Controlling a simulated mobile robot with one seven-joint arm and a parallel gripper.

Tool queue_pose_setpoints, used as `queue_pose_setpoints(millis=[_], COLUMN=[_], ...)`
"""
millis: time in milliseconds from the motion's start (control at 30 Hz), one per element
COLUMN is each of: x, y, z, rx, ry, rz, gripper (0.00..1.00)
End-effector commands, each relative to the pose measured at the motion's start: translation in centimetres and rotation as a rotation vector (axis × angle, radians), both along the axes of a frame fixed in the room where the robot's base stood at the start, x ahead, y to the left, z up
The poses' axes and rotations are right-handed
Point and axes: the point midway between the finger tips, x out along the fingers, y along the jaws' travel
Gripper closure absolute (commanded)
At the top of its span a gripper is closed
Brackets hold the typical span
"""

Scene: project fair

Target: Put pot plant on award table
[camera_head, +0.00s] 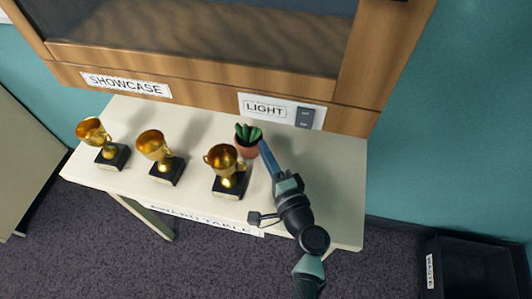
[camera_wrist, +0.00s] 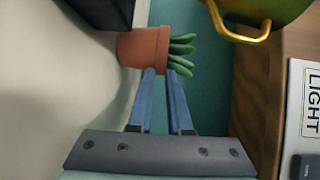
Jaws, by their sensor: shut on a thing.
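The pot plant (camera_head: 247,150) is a small terracotta pot with green succulent leaves. In the head view it is at the back of the white award table (camera_head: 325,185), just right of the right-hand trophy. Whether its base touches the tabletop is hard to tell. My gripper (camera_head: 263,147) reaches it from the front right, its blue fingers shut on it. In the wrist view the pot plant (camera_wrist: 143,47) appears sideways at the tips of my gripper (camera_wrist: 165,72), with the fingers at the rim and leaves.
Three gold trophies on black bases (camera_head: 227,180) (camera_head: 165,172) (camera_head: 113,157) stand on the table left of the plant. A wooden showcase (camera_head: 215,85) with a light switch (camera_head: 305,117) rises behind. The table's right end is clear. A black waste bin (camera_head: 470,265) stands at lower right.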

Motion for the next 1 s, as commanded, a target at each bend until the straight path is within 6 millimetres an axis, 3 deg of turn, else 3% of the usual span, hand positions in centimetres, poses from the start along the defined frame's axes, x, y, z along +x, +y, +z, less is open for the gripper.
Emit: queue_pose_setpoints(millis=[367,400,567,933,1000], x=[0.03,-0.01,-0.01,-0.01,-0.86], y=[-0.03,-0.03,-0.03,-0.03,-0.35], z=[-0.33,-0.34,-0.28,0.21,-0.08], rx=[0.001,0.000,0.000,0.000,0.001], ry=[-0.003,-0.001,-0.001,-0.001,0.000], rz=[0.000,0.000,0.000,0.000,-0.002], gripper=[1.00,0.80,0.53,0.53,0.53])
